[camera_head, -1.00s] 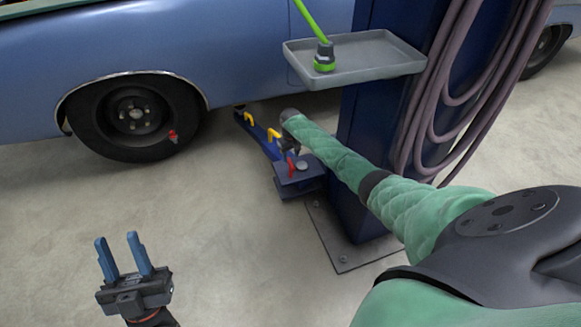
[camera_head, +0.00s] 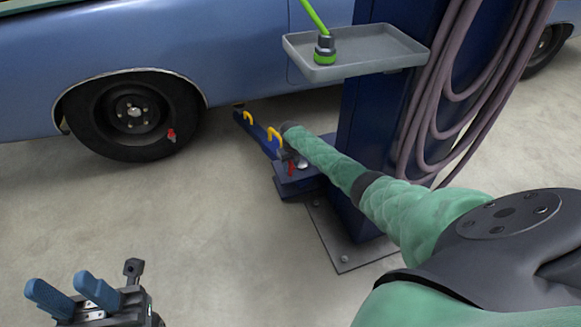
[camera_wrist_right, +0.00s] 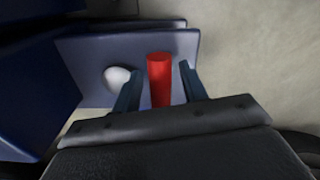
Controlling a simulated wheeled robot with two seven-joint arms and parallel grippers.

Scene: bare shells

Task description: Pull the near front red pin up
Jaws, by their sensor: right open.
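The near front red pin (camera_head: 291,168) stands on the blue lift arm's block (camera_head: 296,188) at the foot of the blue post. In the right wrist view the red pin (camera_wrist_right: 160,80) stands between the two blue fingers of my right gripper (camera_wrist_right: 160,88), with a gap on each side. My right gripper is open around it; in the head view my right arm mostly hides that gripper. My left gripper (camera_head: 72,292) is open and empty above the floor at the bottom left.
A blue car with a dark wheel (camera_head: 134,114) stands behind. A grey tray (camera_head: 375,60) holding a green-handled tool is fixed to the blue post (camera_head: 362,135). Hoses (camera_head: 465,90) hang on its right. Yellow handles (camera_head: 274,136) stand on the lift arm. The left floor is clear.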

